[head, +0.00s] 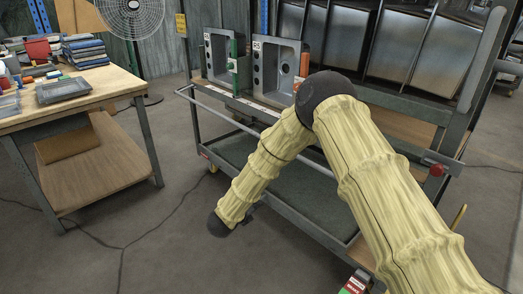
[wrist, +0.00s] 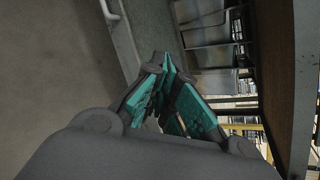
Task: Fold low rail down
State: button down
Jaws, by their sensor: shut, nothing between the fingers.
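The low rail (head: 215,111) is a thin pale bar along the near long side of the sink-rack cart (head: 290,205). It stands out from the cart at about the height of the sinks' shelf, and my arm hides its middle. A red knob (head: 437,170) sits near its right end. My gripper (wrist: 165,62) has teal fingers with dark tips that meet, with nothing between them. It is hidden in the head view, where my arm bends down in front of the cart. A pale tube (wrist: 112,10) shows at the top of the wrist view, apart from the fingertips; I cannot tell if it is the rail.
Two grey sinks (head: 275,70) stand on the cart's upper shelf, with large metal panels (head: 400,50) to their right. A wooden workbench (head: 90,95) with trays and books stands at left. A fan (head: 130,15) stands behind it.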

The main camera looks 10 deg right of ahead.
jog(key=w+a+r+m+g+h+p, duration=0.1)
jog(key=w+a+r+m+h, duration=0.1)
jog(key=r+m, duration=0.55)
jog(key=w+a+r+m+g+h, duration=0.2)
jog(key=w+r+m, duration=0.1)
jog(key=r+m, duration=0.4)
jog(key=r+b+x, duration=0.1)
jog(key=b+x, duration=0.1)
jog(key=x, duration=0.8)
jog(key=shift+r+n+b, duration=0.45)
jog(key=shift+r, duration=1.45)
jog(key=shift+s+a+r+g+y+p, duration=0.15)
jog(key=shift+r+g+y+p, duration=0.15)
jog(key=shift+r+y+p, duration=0.45)
jog(key=shift+a+r+g+y+p, duration=0.15)
jog(key=shift+r+g+y+p, duration=0.25)
jog(key=shift+r+p, duration=0.5)
jog(key=shift+f, duration=0.3)
